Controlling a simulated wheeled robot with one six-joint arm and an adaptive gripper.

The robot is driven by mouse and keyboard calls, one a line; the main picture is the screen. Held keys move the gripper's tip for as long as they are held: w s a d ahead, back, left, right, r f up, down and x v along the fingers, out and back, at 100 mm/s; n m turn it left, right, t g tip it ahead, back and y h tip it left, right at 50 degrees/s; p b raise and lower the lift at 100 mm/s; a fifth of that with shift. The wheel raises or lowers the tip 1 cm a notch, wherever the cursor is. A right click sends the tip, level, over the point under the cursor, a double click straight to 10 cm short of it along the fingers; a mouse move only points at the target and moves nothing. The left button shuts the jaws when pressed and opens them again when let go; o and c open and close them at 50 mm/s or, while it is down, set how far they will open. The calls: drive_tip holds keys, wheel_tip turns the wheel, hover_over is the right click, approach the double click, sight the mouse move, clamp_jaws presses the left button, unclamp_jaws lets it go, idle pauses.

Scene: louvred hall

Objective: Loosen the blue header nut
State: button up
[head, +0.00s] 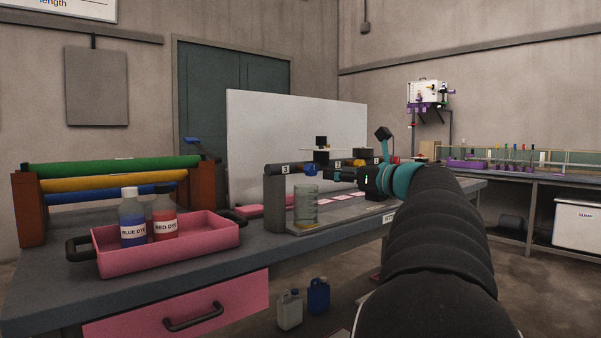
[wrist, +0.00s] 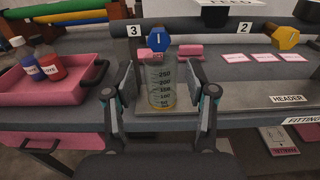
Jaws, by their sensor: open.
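The blue header nut (wrist: 158,39) is a six-sided nut on the grey header pipe, beside the plate marked 3. It also shows in the head view (head: 311,170), just beyond the end of my gripper (head: 343,174). In the wrist view my gripper (wrist: 161,78) is open, with its two fingers wide apart and nothing held. The nut appears above and beyond the fingertips, centred between them and apart from them. A clear graduated beaker (wrist: 160,84) stands below the nut and shows between the fingers. It also shows in the head view (head: 306,206).
A yellow nut (wrist: 285,39) sits on the pipe to the right, near plate 2. A pink tray (wrist: 50,86) with blue (head: 133,218) and red (head: 165,217) dye bottles stands at the left. A white panel (head: 270,128) rises behind the header.

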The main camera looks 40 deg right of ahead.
sight(314, 170)
drive_tip(key=w, duration=0.8)
drive_tip(key=shift+a+f+p, duration=0.1)
drive_tip(key=shift+a+p, duration=0.2)
drive_tip(key=shift+a, duration=0.1)
drive_tip(key=shift+w+a+p, duration=0.1)
drive_tip(key=shift+w+p, duration=0.4)
drive_tip(key=shift+w, duration=0.4)
drive_tip(key=shift+c, duration=0.2)
clamp_jaws()
